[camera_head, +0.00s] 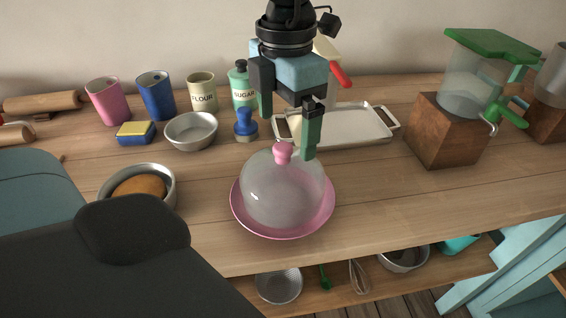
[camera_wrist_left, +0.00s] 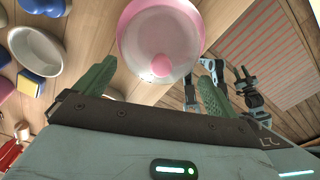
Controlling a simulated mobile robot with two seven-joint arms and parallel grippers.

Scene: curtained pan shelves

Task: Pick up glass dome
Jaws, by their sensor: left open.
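The glass dome (camera_head: 283,188) is clear, with a pink knob (camera_head: 283,153) on top. It sits upright on a pink plate (camera_head: 240,220) near the counter's front edge. My left gripper (camera_head: 288,137) hangs over the dome with its green fingers pointing down. It is open and empty, and one finger appears close to the knob. In the left wrist view the knob (camera_wrist_left: 161,65) shows beyond the gap between the fingers (camera_wrist_left: 152,85). My right gripper is not in the head view; small dark jointed parts show in the wrist view, and I cannot tell whether it is among them.
A metal tray (camera_head: 385,140) and blue stamp-like object (camera_head: 245,126) stand behind the dome. A bowl with a loaf (camera_head: 139,188) is to the left. A wooden box with a clear container (camera_head: 446,130) stands right. Clear counter lies right of the dome. Utensils lie on the lower shelf (camera_head: 325,290).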

